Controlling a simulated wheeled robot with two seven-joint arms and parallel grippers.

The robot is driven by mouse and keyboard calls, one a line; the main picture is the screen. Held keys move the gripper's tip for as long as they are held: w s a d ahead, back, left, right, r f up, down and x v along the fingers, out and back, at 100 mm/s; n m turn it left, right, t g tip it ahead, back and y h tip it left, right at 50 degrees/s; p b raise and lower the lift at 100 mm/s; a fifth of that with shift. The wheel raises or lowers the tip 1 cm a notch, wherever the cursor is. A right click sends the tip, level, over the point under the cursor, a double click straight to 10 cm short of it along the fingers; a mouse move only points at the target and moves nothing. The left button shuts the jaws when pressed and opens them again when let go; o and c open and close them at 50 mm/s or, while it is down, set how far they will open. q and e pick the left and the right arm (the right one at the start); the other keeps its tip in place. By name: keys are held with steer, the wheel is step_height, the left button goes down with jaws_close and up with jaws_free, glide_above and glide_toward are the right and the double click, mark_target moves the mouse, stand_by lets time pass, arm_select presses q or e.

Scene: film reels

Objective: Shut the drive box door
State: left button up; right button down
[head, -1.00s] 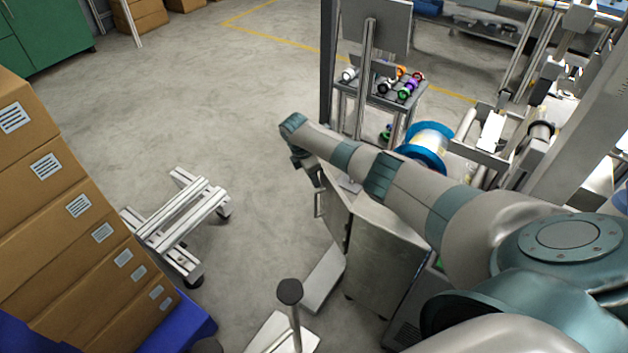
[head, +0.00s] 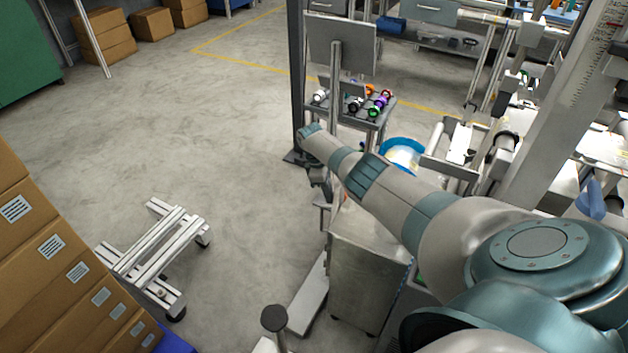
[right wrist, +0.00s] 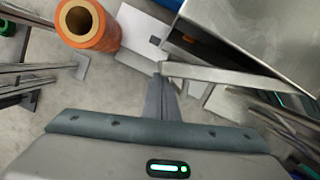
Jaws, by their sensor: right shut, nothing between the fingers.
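The drive box (head: 368,285) is a steel cabinet below my right forearm in the head view. It also shows at the upper right of the right wrist view (right wrist: 262,38). Its door (right wrist: 225,76) is seen nearly edge-on there, standing ajar, with a dark gap and a small orange light between it and the box. My right gripper (right wrist: 162,98) is shut and empty, its fingertips close to the door's free end; I cannot tell if they touch. In the head view the right gripper (head: 318,178) is partly hidden by its wrist. My left gripper is out of view.
An orange roll (right wrist: 88,24) stands near the gripper in the wrist view. A cart of colourful reels (head: 372,105) and a blue-rimmed reel (head: 403,150) lie beyond the arm. Cartons (head: 45,250) and an aluminium frame (head: 155,250) stand left. Floor between is clear.

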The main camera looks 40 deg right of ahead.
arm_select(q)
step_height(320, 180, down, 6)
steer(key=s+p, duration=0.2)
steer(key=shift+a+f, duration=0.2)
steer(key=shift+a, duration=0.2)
arm_select(e)
steer(key=s+d+m, duration=0.3)
steer(key=s, duration=0.2)
steer(key=shift+d+m+y, duration=0.4)
arm_select(q)
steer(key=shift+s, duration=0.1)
steer(key=shift+p, duration=0.3)
arm_select(e)
steer(key=shift+g, duration=0.3)
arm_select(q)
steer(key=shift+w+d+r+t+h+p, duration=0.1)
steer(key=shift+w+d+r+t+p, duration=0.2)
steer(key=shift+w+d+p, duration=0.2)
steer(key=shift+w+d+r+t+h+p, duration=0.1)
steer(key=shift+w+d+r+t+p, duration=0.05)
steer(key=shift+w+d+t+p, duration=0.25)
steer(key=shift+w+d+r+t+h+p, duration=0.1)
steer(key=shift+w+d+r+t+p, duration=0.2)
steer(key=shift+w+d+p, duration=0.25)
arm_select(e)
steer(key=v, duration=1.7)
steer(key=shift+r, duration=0.3)
steer(key=shift+a+f, duration=0.1)
steer(key=shift+a, duration=0.05)
